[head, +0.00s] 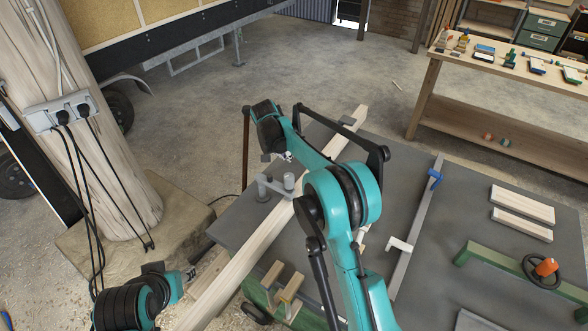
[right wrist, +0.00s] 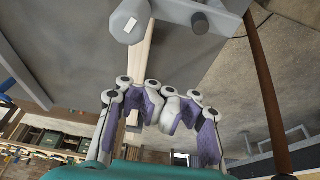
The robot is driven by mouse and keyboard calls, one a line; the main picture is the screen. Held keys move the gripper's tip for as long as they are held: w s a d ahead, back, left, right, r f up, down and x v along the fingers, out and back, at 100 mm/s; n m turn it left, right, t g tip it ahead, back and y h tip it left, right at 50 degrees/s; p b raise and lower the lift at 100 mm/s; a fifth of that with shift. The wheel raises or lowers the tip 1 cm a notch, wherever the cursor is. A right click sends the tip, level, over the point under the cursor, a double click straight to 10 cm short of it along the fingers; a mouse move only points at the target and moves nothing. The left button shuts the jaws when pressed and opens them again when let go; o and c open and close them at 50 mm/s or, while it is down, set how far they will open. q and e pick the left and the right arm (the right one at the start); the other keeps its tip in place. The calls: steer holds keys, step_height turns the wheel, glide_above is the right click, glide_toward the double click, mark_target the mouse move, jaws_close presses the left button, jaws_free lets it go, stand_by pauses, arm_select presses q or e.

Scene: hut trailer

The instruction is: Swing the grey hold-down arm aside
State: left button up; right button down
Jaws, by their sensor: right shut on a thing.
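The grey hold-down arm (head: 275,187) stands on the grey table (head: 232,226) beside the long pale plank (head: 255,243). Its upright grey cylinder (head: 288,181) is over the plank. In the right wrist view the cylinder (right wrist: 125,22) is large at the top, with the arm running right. My right gripper (head: 285,157) is just beyond the hold-down arm in the head view. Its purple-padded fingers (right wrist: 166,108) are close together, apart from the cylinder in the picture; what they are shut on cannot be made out.
A wooden post with sockets and black cables (head: 70,110) rises at left. A green bar with an orange-knobbed wheel (head: 543,268) and short boards (head: 522,205) lie on the table's right. A workbench (head: 500,66) stands at back right. Floor beyond the table is mostly clear.

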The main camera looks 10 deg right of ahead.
mark_target(274, 182)
step_height(274, 182, down, 9)
steer(key=b, duration=0.2)
steer(key=shift+s+a+b, duration=0.3)
steer(key=shift+a, duration=0.1)
